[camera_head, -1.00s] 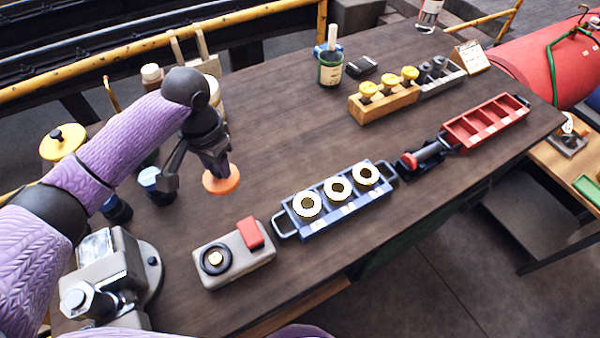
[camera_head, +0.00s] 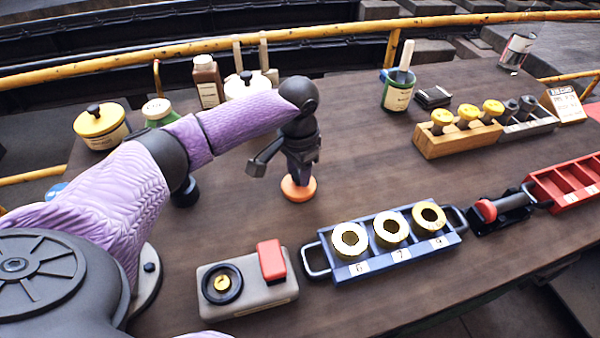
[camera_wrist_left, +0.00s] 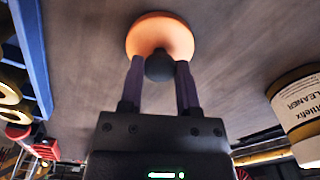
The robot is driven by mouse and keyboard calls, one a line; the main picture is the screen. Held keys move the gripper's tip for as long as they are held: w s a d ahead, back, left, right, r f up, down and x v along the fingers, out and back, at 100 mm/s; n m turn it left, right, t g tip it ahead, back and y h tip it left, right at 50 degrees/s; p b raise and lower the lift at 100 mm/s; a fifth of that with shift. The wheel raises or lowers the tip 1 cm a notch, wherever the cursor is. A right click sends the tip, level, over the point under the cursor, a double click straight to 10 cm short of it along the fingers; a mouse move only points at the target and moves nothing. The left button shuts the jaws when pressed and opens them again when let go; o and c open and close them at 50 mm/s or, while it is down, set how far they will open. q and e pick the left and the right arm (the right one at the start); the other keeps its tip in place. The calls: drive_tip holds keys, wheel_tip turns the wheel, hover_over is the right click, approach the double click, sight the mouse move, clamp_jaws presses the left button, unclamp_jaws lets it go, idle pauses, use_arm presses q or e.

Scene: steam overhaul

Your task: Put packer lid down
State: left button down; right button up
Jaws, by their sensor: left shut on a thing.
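The packer lid, an orange disc (camera_head: 298,190), is under my left gripper (camera_head: 300,172) over the bare middle-left of the table. In the left wrist view the orange lid (camera_wrist_left: 160,32) has a dark round knob (camera_wrist_left: 160,66), and the two fingers of my left gripper (camera_wrist_left: 160,78) are shut on it. The lid looks level and at or very close to the table top; I cannot tell whether it touches. My right gripper is in neither view.
A blue tray (camera_head: 311,246) with gold-and-white rings stands right in front of the lid. A grey box with a red block (camera_head: 271,260) stands nearer. A yellow-lidded pot (camera_head: 100,122) and bottles stand at the back left. Table around the lid is clear.

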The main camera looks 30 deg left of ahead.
use_arm(q)
drive_tip(key=shift+c, duration=1.6)
unclamp_jaws()
wheel_tip(320, 180, up, 12)
drive_tip(key=p, duration=0.4)
